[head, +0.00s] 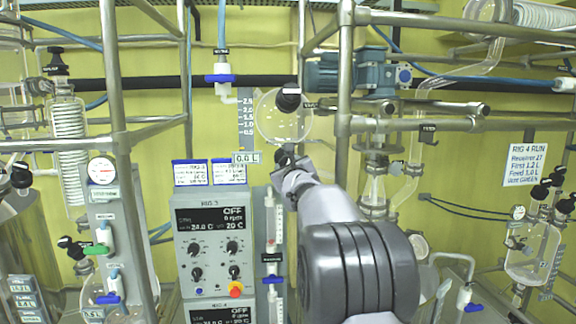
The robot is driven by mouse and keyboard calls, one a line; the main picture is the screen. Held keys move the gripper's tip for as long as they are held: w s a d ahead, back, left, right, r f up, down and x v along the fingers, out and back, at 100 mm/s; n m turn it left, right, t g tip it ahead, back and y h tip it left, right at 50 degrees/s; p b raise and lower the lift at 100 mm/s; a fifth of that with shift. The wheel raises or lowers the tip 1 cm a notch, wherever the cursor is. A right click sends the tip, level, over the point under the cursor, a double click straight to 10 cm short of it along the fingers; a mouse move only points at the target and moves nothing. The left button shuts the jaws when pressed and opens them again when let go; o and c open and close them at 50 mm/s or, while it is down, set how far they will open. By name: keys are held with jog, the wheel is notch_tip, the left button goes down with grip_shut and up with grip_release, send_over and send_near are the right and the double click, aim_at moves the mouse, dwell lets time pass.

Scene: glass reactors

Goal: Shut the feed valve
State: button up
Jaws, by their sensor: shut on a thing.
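The feed vessel (283,118) is a round clear glass flask with a black cap, in the middle of the head view. A scale stands on its left and a tag under it reads 0.0 L. My gripper (284,160) is just below the flask, shut on the dark feed valve at its outlet. My wrist and fingers hide most of the valve, so its handle angle cannot be told. My grey arm reaches up to it from the lower right.
A control box (214,240) stands left of my arm, with its display reading OFF. Steel frame posts (344,90) stand close on the right. A blue-handled valve (220,78) hangs at upper left. Glassware (374,185) stands right of my wrist.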

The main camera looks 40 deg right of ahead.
jog(key=shift+o, duration=0.2)
jog(key=f+m+b, duration=0.1)
jog(key=b, duration=0.5)
jog(key=shift+d, duration=0.1)
jog(key=m+b, duration=0.1)
jog(key=b, duration=0.3)
jog(key=shift+f, duration=0.35)
jog(key=shift+w+r+b, duration=0.1)
jog(key=shift+r+b, duration=0.05)
jog(key=shift+b, duration=0.9)
jog(key=shift+r+m+p, duration=0.75)
jog(key=shift+m+p, duration=0.05)
jog(key=shift+p, duration=0.15)
jog(key=shift+c, duration=0.2)
jog(key=shift+r+m+p, duration=0.1)
jog(key=shift+m+p, duration=0.35)
jog(key=shift+m, duration=0.05)
jog(key=m+p, duration=0.1)
jog(key=m, duration=0.3)
jog(key=shift+p, duration=0.35)
jog(key=shift+m, duration=2.2)
